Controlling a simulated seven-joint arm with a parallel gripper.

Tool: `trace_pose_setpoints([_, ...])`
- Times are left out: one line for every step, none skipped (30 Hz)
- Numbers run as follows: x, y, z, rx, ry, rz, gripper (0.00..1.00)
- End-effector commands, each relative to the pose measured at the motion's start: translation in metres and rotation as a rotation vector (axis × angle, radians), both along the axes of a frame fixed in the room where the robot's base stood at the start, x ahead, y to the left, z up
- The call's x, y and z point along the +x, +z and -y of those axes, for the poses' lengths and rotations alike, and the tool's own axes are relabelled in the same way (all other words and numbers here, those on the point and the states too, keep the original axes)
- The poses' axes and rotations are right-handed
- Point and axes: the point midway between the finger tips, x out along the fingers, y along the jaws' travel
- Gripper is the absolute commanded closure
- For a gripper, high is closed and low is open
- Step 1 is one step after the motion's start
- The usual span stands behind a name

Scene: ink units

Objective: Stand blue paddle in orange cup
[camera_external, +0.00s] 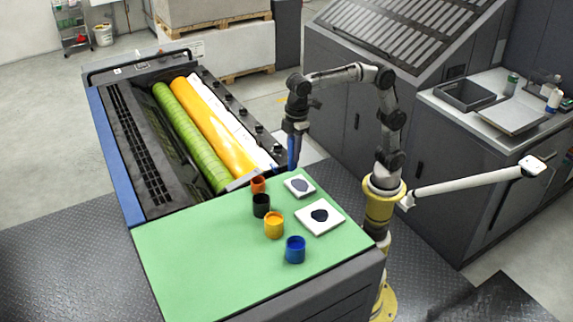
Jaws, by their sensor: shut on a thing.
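My gripper (294,130) points down and is shut on a blue paddle (292,153). The paddle hangs upright below the gripper, near the far right edge of the green tabletop (190,265). An orange-red cup (258,185) stands at the far end of a row of cups, to the left of and nearer the camera than the paddle. A yellow-orange cup (273,227) stands further down the row. The paddle is apart from both cups. The cups' insides are too small to make out well.
A black cup (261,207) stands between those two, and a blue cup (295,251) is nearest the camera. Two white slabs with dark patches, one small (299,193) and one large (334,222), lie right of the cups. The left tabletop is clear. Rollers (215,125) lie beyond.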

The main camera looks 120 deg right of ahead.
Motion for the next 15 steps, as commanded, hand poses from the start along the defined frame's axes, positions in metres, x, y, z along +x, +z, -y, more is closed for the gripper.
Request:
trace_pose_setpoints([0.014,0.003,0.008,-0.002,-0.002,0.004,1.0])
trace_pose_setpoints([0.02,0.005,0.012,-0.004,-0.001,0.007,1.0])
trace_pose_setpoints([0.029,0.006,0.019,-0.007,-0.004,0.012,1.0])
trace_pose_setpoints([0.036,0.007,0.023,-0.008,-0.005,0.014,1.0])
trace_pose_setpoints([0.042,0.008,0.028,-0.009,-0.008,0.016,1.0])
trace_pose_setpoints([0.049,0.008,0.034,-0.011,-0.011,0.021,1.0])
trace_pose_setpoints([0.055,0.008,0.039,-0.013,-0.015,0.024,1.0])
trace_pose_setpoints([0.059,0.007,0.043,-0.014,-0.02,0.027,1.0])
trace_pose_setpoints([0.065,0.006,0.049,-0.017,-0.027,0.03,1.0])
trace_pose_setpoints([0.069,0.004,0.053,-0.017,-0.032,0.032,1.0])
trace_pose_setpoints([0.073,0.003,0.057,-0.019,-0.038,0.034,1.0])
trace_pose_setpoints([0.077,0.0,0.062,-0.021,-0.047,0.038,1.0])
trace_pose_setpoints([0.08,-0.002,0.066,-0.023,-0.054,0.042,1.0])
trace_pose_setpoints([0.081,-0.006,0.069,-0.025,-0.059,0.043,1.0])
trace_pose_setpoints([0.082,-0.009,0.071,-0.026,-0.063,0.048,1.0])
